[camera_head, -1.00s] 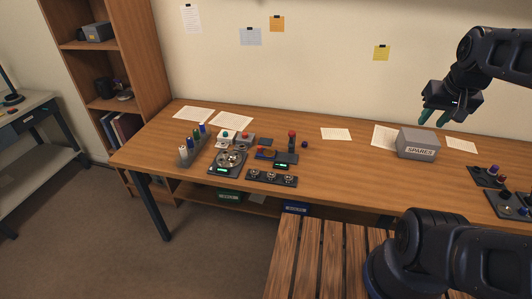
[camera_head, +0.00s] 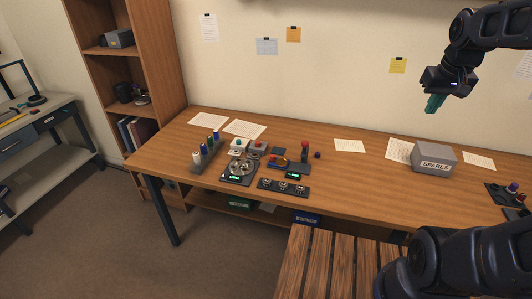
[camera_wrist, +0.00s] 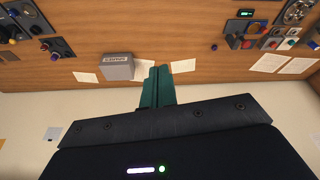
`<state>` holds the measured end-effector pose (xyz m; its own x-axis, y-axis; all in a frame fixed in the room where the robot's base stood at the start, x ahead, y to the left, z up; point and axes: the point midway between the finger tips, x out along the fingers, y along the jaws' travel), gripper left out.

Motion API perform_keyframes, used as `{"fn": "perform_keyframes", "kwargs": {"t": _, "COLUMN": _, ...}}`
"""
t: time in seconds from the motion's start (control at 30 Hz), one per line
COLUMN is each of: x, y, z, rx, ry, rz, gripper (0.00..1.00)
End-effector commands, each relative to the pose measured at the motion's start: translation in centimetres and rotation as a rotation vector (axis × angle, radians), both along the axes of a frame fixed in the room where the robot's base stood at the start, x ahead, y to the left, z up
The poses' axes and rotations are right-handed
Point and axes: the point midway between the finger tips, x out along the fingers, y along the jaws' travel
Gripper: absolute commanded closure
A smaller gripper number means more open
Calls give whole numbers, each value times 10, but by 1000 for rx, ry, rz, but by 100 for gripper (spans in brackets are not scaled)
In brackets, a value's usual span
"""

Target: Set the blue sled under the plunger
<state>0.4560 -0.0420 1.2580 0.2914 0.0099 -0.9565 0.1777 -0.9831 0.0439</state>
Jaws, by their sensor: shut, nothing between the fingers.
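A small blue piece with an orange part, which looks like the blue sled (camera_head: 279,163), lies on the wooden table left of a small press. The press has a dark post with a red top, seemingly the plunger (camera_head: 304,151), above a dark base with a green display (camera_head: 293,175). I cannot tell whether the sled touches the base. My gripper (camera_head: 433,104) hangs in the air far to the right, above and behind the grey SPARES box. Its teal fingers are shut and empty, and they fill the middle of the wrist view (camera_wrist: 157,84).
The SPARES box (camera_head: 433,159) stands at the table's back right. The table between press and box is mostly clear, apart from paper sheets.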

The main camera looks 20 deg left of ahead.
Motion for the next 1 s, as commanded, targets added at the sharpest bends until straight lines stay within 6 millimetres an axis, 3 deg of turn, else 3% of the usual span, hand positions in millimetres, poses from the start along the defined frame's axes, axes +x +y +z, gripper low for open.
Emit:
{"fn": "perform_keyframes", "kwargs": {"t": 0.47, "x": 86, "y": 65, "z": 11, "rx": -61, "ry": 106, "rz": 191, "gripper": 100}}
{"fn": "perform_keyframes", "kwargs": {"t": 1.0, "x": 170, "y": 167, "z": -10, "rx": -138, "ry": 219, "rz": 405, "gripper": 100}}
